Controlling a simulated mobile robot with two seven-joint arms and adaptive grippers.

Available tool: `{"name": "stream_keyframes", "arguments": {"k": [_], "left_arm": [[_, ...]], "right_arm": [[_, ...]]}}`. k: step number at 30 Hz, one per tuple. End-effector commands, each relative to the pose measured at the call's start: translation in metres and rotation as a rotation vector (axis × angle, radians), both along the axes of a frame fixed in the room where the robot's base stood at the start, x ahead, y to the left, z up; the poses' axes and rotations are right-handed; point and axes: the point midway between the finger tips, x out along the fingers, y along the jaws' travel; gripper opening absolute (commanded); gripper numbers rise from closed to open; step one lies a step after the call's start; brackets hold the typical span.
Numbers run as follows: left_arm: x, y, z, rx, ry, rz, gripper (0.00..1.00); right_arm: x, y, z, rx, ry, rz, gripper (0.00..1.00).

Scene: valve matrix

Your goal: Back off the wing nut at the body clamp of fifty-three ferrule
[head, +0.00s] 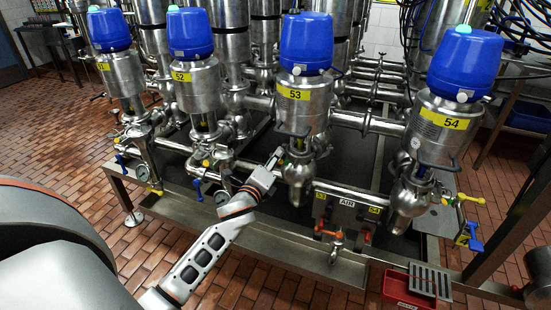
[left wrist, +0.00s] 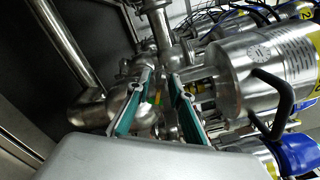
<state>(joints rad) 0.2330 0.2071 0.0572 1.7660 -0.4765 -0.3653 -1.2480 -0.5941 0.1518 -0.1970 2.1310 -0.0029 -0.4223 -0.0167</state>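The valve labelled 53 (head: 293,93) stands upright right of the middle in the head view, with a steel body and a blue cap (head: 306,43). Its lower body and clamp area (head: 300,150) are partly behind my gripper. My left gripper (head: 277,160) reaches up to this area from the lower left. In the left wrist view its two teal-lined fingers (left wrist: 160,82) are apart, with steel fittings showing between and beyond them. A small green and orange spot shows in the gap. I cannot make out the wing nut, nor whether the fingers touch anything. My right gripper is not seen.
Valves 52 (head: 181,77) and 54 (head: 444,121) flank valve 53, with pipes between them. An AIR panel (head: 346,208) with red and orange handles sits below right. A red bin (head: 405,290) stands at the lower right. Brick-tiled floor (head: 60,140) is open at left.

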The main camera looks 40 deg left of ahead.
Motion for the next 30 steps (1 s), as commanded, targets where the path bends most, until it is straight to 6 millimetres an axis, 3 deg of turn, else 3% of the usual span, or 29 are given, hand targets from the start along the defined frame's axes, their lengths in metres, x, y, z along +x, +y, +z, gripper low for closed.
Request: {"name": "stream_keyframes", "arguments": {"k": [1, 3, 17, 30], "left_arm": [[-0.0001, 0.0000, 0.0000, 0.000, 0.000, 0.000, 0.16], [-0.0002, 0.0000, 0.0001, 0.000, 0.000, 0.000, 0.00], [-0.0003, 0.0002, 0.0017, -0.049, -0.013, 0.000, 0.00], [-0.0001, 0.0008, 0.0031, -0.375, -0.093, 0.002, 0.00]], "right_arm": [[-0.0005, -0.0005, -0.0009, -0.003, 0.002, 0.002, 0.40], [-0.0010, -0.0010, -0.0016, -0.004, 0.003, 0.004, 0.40], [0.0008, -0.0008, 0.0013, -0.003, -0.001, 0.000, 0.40], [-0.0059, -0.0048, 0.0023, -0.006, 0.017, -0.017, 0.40]]}}
